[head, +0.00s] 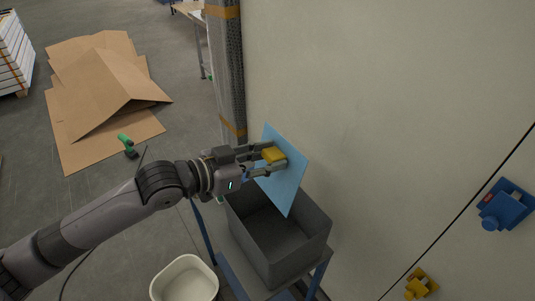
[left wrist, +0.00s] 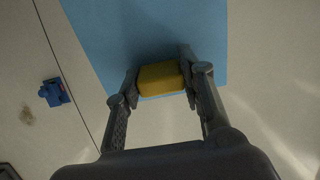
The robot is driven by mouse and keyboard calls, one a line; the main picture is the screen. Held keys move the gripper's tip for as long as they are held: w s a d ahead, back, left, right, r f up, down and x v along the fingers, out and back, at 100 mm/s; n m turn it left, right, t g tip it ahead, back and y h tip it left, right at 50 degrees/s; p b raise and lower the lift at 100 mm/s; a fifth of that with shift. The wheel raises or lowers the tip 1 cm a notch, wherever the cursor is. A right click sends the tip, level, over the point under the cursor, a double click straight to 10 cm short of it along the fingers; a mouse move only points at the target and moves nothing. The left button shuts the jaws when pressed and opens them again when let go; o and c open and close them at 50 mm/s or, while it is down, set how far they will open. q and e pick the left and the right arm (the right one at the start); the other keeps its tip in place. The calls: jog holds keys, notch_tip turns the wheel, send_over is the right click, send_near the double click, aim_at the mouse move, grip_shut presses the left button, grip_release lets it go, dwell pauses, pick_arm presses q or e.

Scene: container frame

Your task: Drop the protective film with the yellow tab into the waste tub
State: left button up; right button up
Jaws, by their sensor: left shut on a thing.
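The protective film (head: 290,190) is a light blue sheet with a yellow tab (head: 273,155). My left gripper (head: 276,159) is shut on the yellow tab, and the film hangs tilted from it. In the left wrist view the tab (left wrist: 161,78) sits between the two fingers, with the blue film (left wrist: 200,30) beyond it. A grey open tub (head: 262,258) stands below the film, and the film's lower part overlaps its opening in the head view. A cream tub (head: 184,279) stands lower, left of the grey one. The frames do not tell which is the waste tub. My right gripper is not in view.
The grey tub rests on a stand with blue legs (head: 202,232) beside a pale wall (head: 390,110). Blue (head: 507,205) and yellow (head: 421,284) fittings are on the wall. Flattened cardboard (head: 95,75) and a green tool (head: 126,144) lie on the floor.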

aim_at(269, 195)
pick_arm(q)
notch_tip(269, 195, down, 13)
jog(key=b, duration=0.7)
jog(key=shift+r, duration=0.2)
jog(key=shift+f+b, duration=0.45)
jog(key=shift+f, duration=0.45)
jog(key=o, duration=1)
jog(key=shift+s, duration=0.1)
jog(key=v, duration=1.2)
